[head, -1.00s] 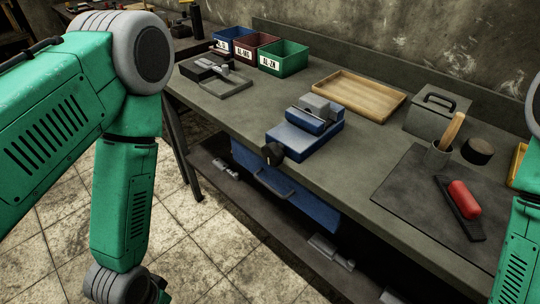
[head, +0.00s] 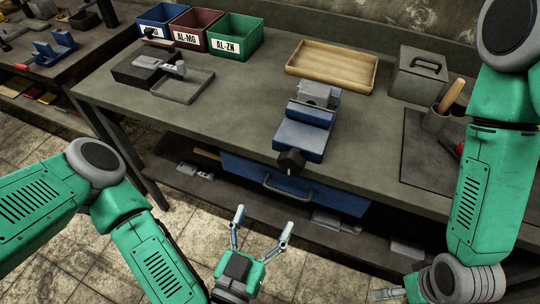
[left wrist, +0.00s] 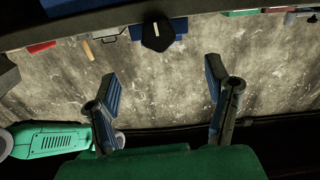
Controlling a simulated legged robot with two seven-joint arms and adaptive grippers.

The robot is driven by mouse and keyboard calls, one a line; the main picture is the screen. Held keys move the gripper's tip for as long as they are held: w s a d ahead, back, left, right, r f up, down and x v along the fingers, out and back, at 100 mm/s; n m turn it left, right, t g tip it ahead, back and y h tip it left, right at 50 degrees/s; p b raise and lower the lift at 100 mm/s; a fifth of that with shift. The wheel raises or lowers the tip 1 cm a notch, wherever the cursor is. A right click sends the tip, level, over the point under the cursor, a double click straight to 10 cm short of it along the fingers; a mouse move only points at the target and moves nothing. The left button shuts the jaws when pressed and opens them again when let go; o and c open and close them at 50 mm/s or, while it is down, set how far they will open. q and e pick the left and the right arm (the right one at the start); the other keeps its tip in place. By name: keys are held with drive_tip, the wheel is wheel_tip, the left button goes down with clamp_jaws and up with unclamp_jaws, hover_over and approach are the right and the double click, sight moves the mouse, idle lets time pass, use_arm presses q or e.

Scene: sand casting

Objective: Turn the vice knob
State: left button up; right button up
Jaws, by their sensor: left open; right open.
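The blue vice (head: 303,138) with grey jaws sits on the workbench at its front edge. Its black knob (head: 290,162) sticks out past that edge, and it also shows near the top of the left wrist view (left wrist: 157,36). My left gripper (head: 264,217) is open and empty, in front of the bench and below the knob, apart from it. In the left wrist view its two fingers (left wrist: 162,80) are spread, with the knob beyond them, between their lines. My right gripper (head: 388,294) is at the bottom right, only partly in view, away from the vice.
A blue drawer (head: 295,183) with a handle is under the bench top, below the knob. A lower shelf (head: 240,200) holds metal parts. A wooden tray (head: 332,68), a grey lidded box (head: 418,75) and labelled bins (head: 235,37) stand behind. Bench top beside the vice is clear.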

sight(288, 168)
use_arm(q)
drive_tip(key=x, duration=0.4)
drive_tip(key=a+x, duration=0.1)
drive_tip(key=x, duration=0.7)
drive_tip(key=shift+w+a+f+b, duration=0.1)
drive_tip(key=shift+w+a+b, duration=0.15)
drive_tip(key=shift+w+b, duration=0.05)
drive_tip(key=d, duration=0.2)
drive_tip(key=w+d, duration=0.1)
drive_tip(key=d, duration=0.1)
drive_tip(key=shift+a, duration=0.35)
drive_tip(key=c, duration=0.5)
drive_tip(key=shift+a, duration=0.95)
drive_tip(key=c, duration=0.7)
drive_tip(key=shift+s+d, duration=0.1)
drive_tip(key=shift+d, duration=0.35)
drive_tip(key=shift+a, duration=0.1)
use_arm(e)
drive_tip(key=shift+s+d+f, duration=0.2)
drive_tip(key=shift+d+f, duration=0.35)
drive_tip(key=shift+d, duration=0.3)
